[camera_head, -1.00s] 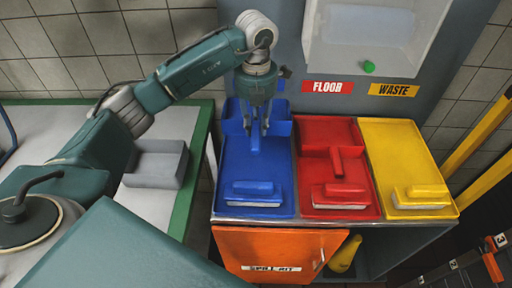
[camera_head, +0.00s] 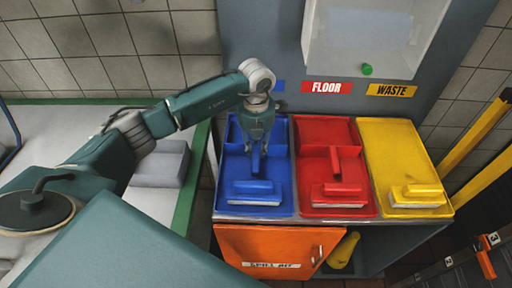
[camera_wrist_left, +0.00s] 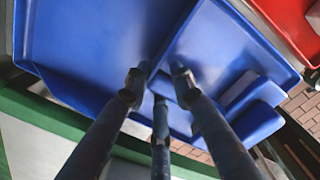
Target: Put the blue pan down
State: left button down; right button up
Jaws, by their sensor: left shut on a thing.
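The blue pan (camera_head: 278,132) is at the left of the cleaning stand, at the back of the blue tray (camera_head: 228,178). Its back edge looks about level with that of the red pan (camera_head: 312,130). My left gripper (camera_head: 256,158) comes from above and is shut on the pan's upright handle. In the left wrist view the gripper's fingers (camera_wrist_left: 158,85) are close together over the blue surface (camera_wrist_left: 95,35), and they hide much of the handle. Whether the pan's underside touches the tray cannot be told. My right gripper is not in view.
A blue brush (camera_head: 253,190) lies in front of the pan. Red and yellow (camera_head: 400,150) sets lie to the right. An orange spill kit panel (camera_head: 265,245) is below. A grey box (camera_head: 160,165) sits on the green-edged table at left. A clear dispenser (camera_head: 365,35) hangs behind.

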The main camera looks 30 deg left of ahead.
pick_arm(q)
jog(key=c, duration=1.9)
grip_release()
jog(key=shift+f, duration=0.15)
jog(key=o, duration=0.4)
jog(key=shift+o, duration=0.2)
jog(key=shift+r, duration=0.45)
notch_tip(320, 180, up, 12)
jog(key=b, duration=0.2)
jog(key=shift+s+f, duration=0.15)
jog(key=shift+f, duration=0.1)
jog(key=shift+d, duration=0.1)
